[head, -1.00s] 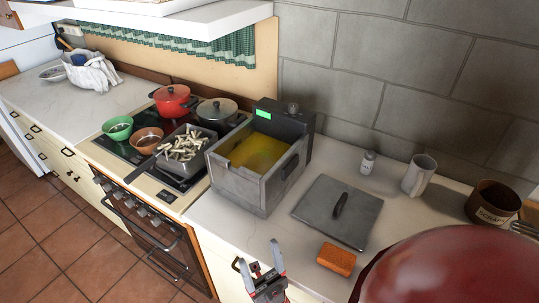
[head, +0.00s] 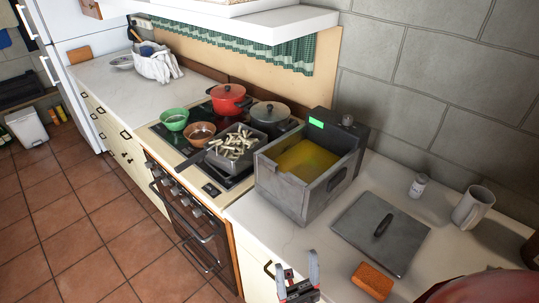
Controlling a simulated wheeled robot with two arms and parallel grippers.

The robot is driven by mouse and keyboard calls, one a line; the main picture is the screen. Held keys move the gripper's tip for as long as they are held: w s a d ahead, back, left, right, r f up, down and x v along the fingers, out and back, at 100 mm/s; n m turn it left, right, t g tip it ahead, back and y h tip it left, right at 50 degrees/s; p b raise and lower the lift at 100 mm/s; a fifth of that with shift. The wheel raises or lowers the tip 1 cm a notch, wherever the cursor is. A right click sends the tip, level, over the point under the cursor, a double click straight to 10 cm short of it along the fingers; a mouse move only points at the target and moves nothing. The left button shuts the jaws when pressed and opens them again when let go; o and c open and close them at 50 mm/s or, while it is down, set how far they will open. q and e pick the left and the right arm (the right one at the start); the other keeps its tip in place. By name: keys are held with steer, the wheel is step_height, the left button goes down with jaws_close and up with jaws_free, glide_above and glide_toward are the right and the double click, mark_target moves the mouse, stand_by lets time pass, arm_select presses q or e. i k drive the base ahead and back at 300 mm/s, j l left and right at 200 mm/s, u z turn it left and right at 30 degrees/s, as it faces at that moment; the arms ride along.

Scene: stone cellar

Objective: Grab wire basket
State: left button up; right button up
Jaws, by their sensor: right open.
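The wire basket (head: 231,165) is a grey rectangular basket holding pale cut fries. It sits on the black stove top near its front right, with its dark handle pointing left and forward. My right gripper (head: 297,268) is open and empty at the bottom centre, in front of the counter's front edge. It is well apart from the basket, nearer to me and to the right of it. My left gripper is not in view.
A fryer (head: 286,194) with yellow oil stands right of the basket. Red (head: 228,96) and grey (head: 270,115) pots stand behind it, green (head: 174,119) and brown (head: 201,133) bowls left. A lid (head: 375,243) and orange sponge (head: 372,281) lie right. The tiled floor (head: 85,235) is clear.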

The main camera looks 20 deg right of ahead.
mark_target(232, 150)
steer(key=j+z, duration=0.15)
steer(key=z, duration=0.3)
steer(key=j+z, duration=0.2)
steer(key=z, duration=0.25)
steer(key=j+z, duration=0.2)
steer(key=z, duration=0.25)
